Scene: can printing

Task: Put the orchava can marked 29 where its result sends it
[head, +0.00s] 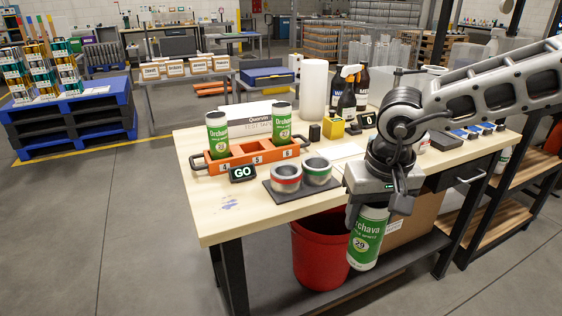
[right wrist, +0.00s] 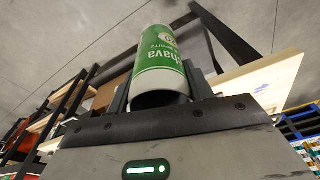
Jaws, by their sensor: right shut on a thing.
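My right gripper (head: 372,207) is shut on the green and white Orchava can (head: 368,240) marked 29. It holds the can upright, low in front of the table's front edge. In the right wrist view the can (right wrist: 163,60) sits between the two fingers (right wrist: 160,95). A small display (head: 243,173) reads GO. On a dark mat (head: 302,197) stand two metal cups, one with a red ring (head: 286,180) and one with a green ring (head: 317,172). An orange rack (head: 238,163) marked 4, 5, 6 holds two other Orchava cans (head: 217,136), at 4 and 6. My left gripper is out of view.
A red bin (head: 320,250) stands under the table, just left of the held can in the picture. A cardboard box (head: 412,220) is behind the can.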

